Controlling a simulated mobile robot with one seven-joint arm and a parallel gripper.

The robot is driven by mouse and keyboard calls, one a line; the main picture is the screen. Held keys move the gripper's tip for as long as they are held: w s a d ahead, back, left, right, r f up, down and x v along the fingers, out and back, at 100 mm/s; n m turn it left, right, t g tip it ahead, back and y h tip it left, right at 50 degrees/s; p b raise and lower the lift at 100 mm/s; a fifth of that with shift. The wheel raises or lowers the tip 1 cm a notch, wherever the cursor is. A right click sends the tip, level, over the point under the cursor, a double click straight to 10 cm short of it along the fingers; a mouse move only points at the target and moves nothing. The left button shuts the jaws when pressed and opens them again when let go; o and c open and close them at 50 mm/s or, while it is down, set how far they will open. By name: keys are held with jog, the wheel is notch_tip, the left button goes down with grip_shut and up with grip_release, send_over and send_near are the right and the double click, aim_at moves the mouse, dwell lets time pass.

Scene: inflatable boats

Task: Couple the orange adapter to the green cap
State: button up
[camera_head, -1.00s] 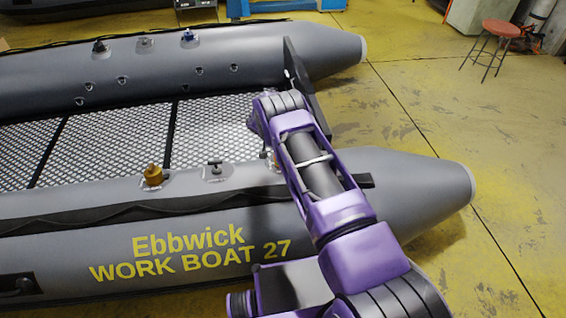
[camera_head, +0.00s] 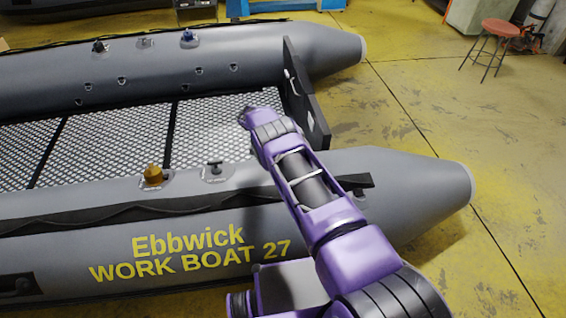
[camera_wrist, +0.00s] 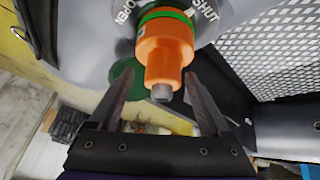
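The orange adapter (camera_wrist: 165,52) fills the upper middle of the wrist view, stepped, with a grey tip toward my gripper. A green ring (camera_wrist: 166,13) encircles its far end, at a plate lettered OPEN and SHUT. I cannot tell whether this ring is the green cap. A flat dark green disc (camera_wrist: 122,78) shows to its left, partly behind the left finger. My gripper (camera_wrist: 158,80) is open, its fingers either side of the grey tip; contact is not clear. In the head view my arm's end (camera_head: 246,117) is over the boat deck; the adapter is not distinguishable there.
The near tube (camera_head: 400,180) carries a yellow-orange fitting (camera_head: 153,175) and a black T-shaped fitting (camera_head: 214,168). The dark transom board (camera_head: 303,95) stands right of my arm. The mesh deck (camera_head: 120,140) is clear on the left. A red stool (camera_head: 500,30) stands far off.

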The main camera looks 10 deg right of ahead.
jog(key=shift+a, duration=0.1)
jog(key=p+v, duration=0.2)
jog(key=v, duration=1.5)
jog(key=shift+r+p, duration=0.15)
jog(key=shift+p, duration=0.25)
